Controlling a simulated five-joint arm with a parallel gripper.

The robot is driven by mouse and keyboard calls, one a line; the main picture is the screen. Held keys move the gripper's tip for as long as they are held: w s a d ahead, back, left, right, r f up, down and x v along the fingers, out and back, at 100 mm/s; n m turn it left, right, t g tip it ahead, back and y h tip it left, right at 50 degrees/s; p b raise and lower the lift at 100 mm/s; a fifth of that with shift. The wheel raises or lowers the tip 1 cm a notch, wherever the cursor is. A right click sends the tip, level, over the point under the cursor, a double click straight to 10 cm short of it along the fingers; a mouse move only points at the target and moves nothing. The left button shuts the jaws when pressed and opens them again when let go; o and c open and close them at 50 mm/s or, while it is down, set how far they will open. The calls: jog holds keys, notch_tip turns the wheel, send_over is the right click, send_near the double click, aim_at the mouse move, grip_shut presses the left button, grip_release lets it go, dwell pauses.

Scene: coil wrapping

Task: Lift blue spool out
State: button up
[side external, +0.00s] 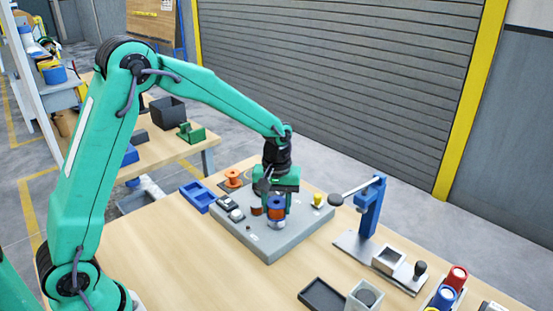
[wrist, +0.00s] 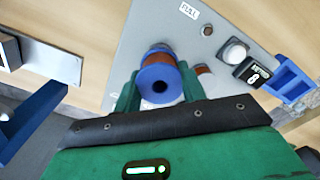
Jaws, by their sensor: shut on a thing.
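The blue spool (wrist: 162,83), with copper-coloured winding behind its blue flange, sits between the fingers of my green gripper (wrist: 155,95) in the wrist view. My gripper is shut on it. In the side view the blue spool (side external: 277,205) is upright beneath my gripper (side external: 279,200), over the grey wrapping fixture (side external: 270,243). I cannot tell whether its lower end touches the fixture or is clear of it. A brown cylinder (side external: 256,209) stands just left of the spool on the fixture.
A blue lever press (side external: 370,208) stands right. A black tray (side external: 322,295) lies in front. The wooden table's front left is clear.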

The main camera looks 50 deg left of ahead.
jog(key=shift+r, duration=0.85)
jog(key=s+d+r, duration=0.6)
jog(key=d, duration=0.3)
jog(key=shift+s+d+r, duration=0.25)
jog(key=shift+d+r, duration=0.1)
jog(key=shift+d, duration=0.05)
